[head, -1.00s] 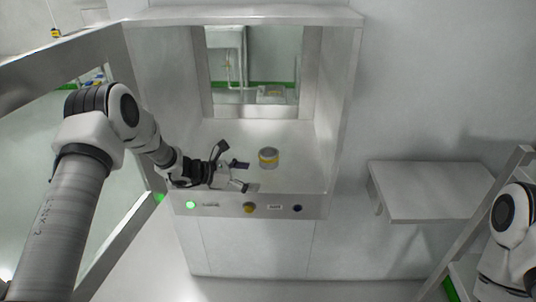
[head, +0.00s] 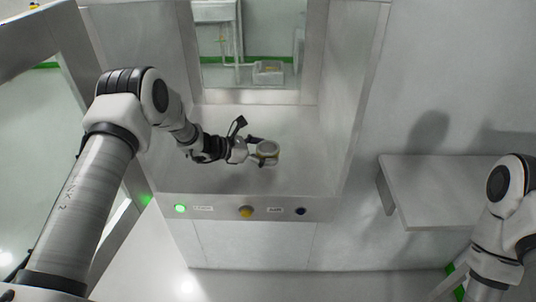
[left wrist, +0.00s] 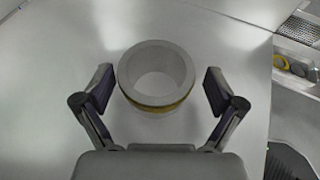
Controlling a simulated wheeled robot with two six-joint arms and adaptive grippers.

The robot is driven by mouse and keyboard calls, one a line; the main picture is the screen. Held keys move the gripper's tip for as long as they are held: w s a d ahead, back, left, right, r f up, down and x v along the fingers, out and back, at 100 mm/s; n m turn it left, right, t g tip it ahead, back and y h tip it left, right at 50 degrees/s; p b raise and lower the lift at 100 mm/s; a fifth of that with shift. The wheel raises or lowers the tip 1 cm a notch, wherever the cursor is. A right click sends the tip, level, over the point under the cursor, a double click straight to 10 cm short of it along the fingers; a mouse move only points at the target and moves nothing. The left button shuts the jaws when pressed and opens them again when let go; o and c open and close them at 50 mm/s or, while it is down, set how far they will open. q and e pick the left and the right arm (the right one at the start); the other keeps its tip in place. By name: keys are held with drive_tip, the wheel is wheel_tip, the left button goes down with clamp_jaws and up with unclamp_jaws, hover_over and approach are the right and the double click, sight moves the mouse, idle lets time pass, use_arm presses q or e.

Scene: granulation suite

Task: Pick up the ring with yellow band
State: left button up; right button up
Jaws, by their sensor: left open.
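The ring with the yellow band (head: 267,149) stands on the floor of the white hatch chamber in the head view. In the left wrist view the ring (left wrist: 155,75) is a grey, hollow cylinder with a yellow band low on its side. My left gripper (head: 259,150) is open at the ring. In the left wrist view its two fingers (left wrist: 158,92) stand on either side of the ring, with a gap showing on both sides. My right arm shows at the right edge of the head view, but its gripper is out of view.
The chamber (head: 312,170) has side walls close to the left arm and a window at its back. Its front panel carries a green light (head: 180,208), a yellow button (head: 246,212) and a dark button (head: 300,211). A white shelf (head: 435,185) is at the right.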

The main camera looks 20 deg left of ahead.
use_arm(q)
drive_tip(key=shift+w+d+f, duration=0.45)
drive_tip(key=shift+w+f, duration=0.1)
drive_tip(key=shift+w, duration=0.25)
drive_tip(key=shift+s+r, duration=0.15)
drive_tip(key=shift+c, duration=0.6)
drive_tip(key=shift+s+r, duration=0.1)
drive_tip(key=c, duration=1.4)
